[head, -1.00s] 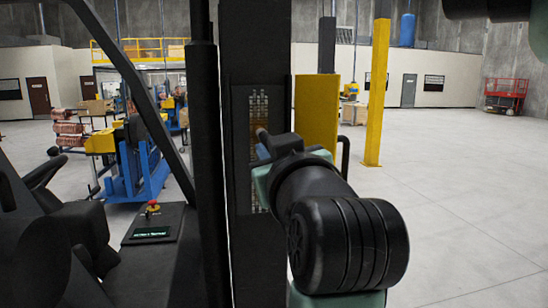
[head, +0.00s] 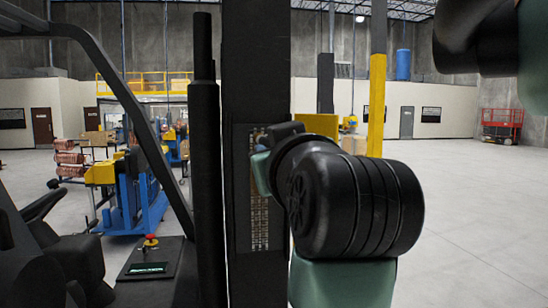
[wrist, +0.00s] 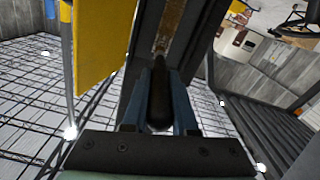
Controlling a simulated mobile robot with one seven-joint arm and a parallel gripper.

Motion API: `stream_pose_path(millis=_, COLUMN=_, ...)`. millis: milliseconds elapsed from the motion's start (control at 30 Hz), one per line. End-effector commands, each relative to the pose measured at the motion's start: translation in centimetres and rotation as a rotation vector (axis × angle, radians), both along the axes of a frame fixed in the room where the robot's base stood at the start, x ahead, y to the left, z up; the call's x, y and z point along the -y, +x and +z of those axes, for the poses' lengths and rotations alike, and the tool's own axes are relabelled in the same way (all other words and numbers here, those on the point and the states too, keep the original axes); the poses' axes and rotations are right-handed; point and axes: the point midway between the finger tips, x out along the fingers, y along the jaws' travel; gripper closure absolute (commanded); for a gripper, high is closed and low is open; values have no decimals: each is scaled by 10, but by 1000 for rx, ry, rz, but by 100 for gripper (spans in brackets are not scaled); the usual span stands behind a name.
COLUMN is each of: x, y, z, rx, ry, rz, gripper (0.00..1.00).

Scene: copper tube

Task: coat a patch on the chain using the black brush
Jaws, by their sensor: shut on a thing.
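The chain (head: 259,222) runs upright in a slot of a dark mast (head: 255,60); its links look grey-brown. It also shows in the wrist view as a brownish strip (wrist: 173,18). My gripper (wrist: 159,98) has its blue fingers shut on the dark handle of the black brush (wrist: 160,103). The brush points toward the chain, its tip near the chain's lower visible end there; whether it touches is unclear. In the head view my gripper (head: 262,146) is beside the upper part of the chain, mostly hidden behind my arm.
A yellow panel (wrist: 103,45) stands left of the mast in the wrist view. The forklift's control box with a red button (head: 151,240) is at the lower left. A blue machine (head: 132,195) stands behind. Open floor (head: 470,200) lies to the right.

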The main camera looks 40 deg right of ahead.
Motion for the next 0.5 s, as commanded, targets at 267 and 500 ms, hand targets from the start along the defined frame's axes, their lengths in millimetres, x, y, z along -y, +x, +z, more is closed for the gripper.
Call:
stream_pose_path(millis=267, x=0, y=0, z=-17, rx=1, ry=-1, rz=0, gripper=100)
stream_pose_path(millis=500, x=-1, y=-1, z=-35, rx=2, ry=-1, rz=0, gripper=100)
